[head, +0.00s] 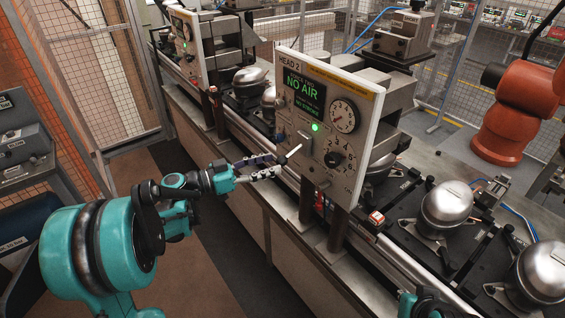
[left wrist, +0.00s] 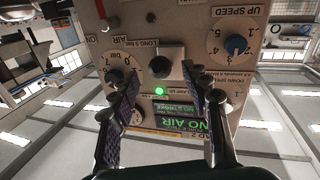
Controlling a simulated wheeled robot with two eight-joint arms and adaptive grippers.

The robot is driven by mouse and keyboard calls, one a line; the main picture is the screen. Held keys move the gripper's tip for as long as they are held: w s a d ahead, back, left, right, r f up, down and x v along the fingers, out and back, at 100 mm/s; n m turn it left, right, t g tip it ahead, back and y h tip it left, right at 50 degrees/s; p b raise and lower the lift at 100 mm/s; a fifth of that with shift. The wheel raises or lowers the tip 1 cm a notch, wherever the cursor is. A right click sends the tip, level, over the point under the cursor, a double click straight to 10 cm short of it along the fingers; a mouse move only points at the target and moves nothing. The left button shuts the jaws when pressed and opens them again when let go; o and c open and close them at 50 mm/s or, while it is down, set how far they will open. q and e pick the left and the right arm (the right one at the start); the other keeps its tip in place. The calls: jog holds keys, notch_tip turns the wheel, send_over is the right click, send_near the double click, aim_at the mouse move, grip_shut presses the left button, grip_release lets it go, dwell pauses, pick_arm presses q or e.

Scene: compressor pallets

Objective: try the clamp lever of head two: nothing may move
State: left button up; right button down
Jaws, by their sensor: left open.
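The head two panel (head: 328,128) stands upright, its display reading NO AIR and NO STROKE, with a lit green lamp (head: 315,127).
Silver compressors (head: 446,205) stand on the line at right. Another panel (head: 184,45) stands behind at left. The aisle floor (head: 195,240) is clear.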

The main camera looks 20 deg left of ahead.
aim_at(282, 161)
pick_arm(q)
jog(key=shift+b+x, duration=0.35)
jog(key=shift+x, duration=1.95)
grip_shut()
